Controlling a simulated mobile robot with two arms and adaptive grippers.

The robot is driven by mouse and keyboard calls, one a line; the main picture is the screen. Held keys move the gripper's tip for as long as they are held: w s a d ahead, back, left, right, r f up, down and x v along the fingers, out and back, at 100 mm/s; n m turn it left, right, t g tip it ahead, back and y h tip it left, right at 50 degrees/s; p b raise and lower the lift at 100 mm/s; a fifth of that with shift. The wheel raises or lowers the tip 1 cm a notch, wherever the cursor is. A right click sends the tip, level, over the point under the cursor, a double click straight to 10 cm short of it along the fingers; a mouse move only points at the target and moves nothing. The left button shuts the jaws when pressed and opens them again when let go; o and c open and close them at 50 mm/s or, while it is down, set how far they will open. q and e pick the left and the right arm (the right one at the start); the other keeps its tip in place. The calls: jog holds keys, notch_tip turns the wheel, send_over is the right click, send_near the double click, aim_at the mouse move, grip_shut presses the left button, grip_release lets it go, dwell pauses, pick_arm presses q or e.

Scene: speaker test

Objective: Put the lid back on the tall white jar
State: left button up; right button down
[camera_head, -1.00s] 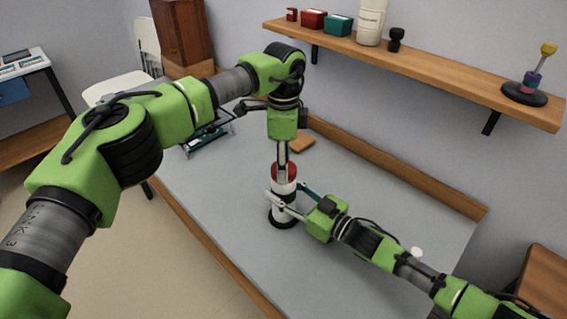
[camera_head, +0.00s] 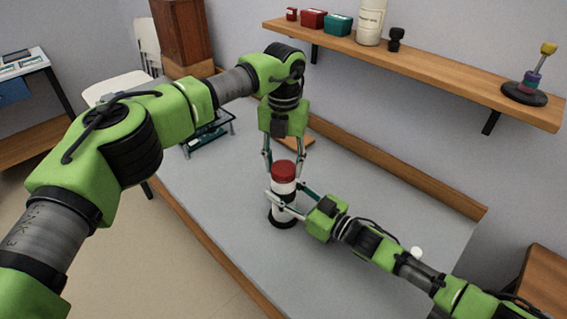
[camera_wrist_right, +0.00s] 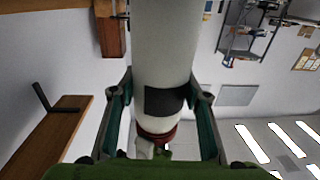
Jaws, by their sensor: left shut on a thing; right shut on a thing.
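The tall white jar (camera_head: 284,188) stands upright on the grey table, its foot in a round black base (camera_head: 281,222). The red lid (camera_head: 283,172) sits on top of the jar, and I see no gap between them. My left gripper (camera_head: 284,164) points down from above, shut on the lid, with one finger at each side. My right gripper (camera_head: 284,194) comes in from the right and is shut on the jar's body. In the right wrist view, the jar (camera_wrist_right: 165,50) with a black label is between my right fingers (camera_wrist_right: 160,110); the red lid (camera_wrist_right: 158,135) is partly hidden.
A wooden board (camera_head: 296,143) lies behind the jar. A dark rack (camera_head: 207,135) stands at the table's far left. A wall shelf (camera_head: 430,70) holds red and teal boxes, a white container and a ring stack.

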pick_arm(q)
jog(key=m, duration=2.6)
jog(key=shift+f, duration=0.1)
jog(key=o, duration=1.3)
notch_tip(320, 180, up, 12)
